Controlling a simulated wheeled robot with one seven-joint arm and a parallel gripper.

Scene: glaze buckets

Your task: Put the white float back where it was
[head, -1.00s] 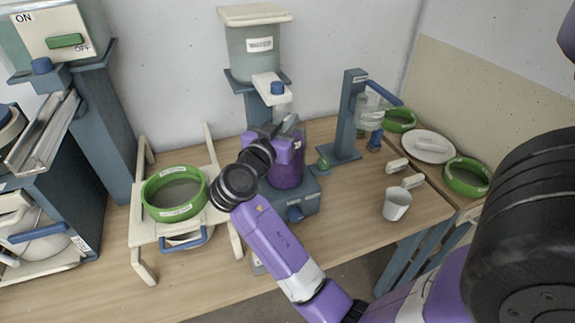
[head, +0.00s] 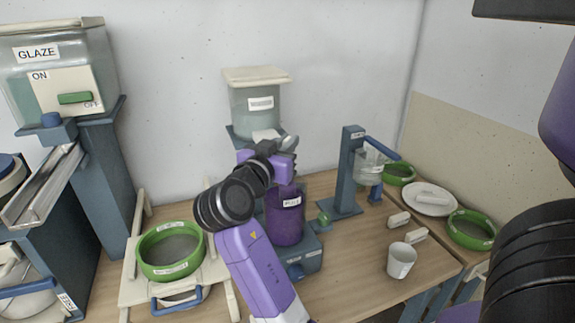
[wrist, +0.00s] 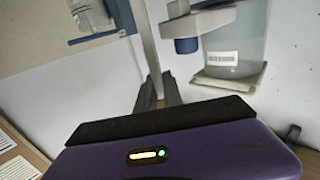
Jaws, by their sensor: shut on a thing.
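My gripper (head: 284,152) is above the purple jar (head: 285,222), in front of the glaze hopper's spout. It is shut on a pale grey piece (head: 289,143), mostly hidden by the gripper. In the wrist view, the dark fingers (wrist: 158,92) close around a thin pale grey strip (wrist: 146,38). I cannot tell if this held piece is the white float. Another white piece (head: 433,197) rests on a white plate (head: 420,206).
The hopper (head: 258,101) stands behind my gripper. A green-rimmed sieve (head: 170,250) sits on a white stand at the left. A blue post (head: 346,165), a white cup (head: 401,261) and green rings (head: 472,229) are at the right. Bare table lies left of the cup.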

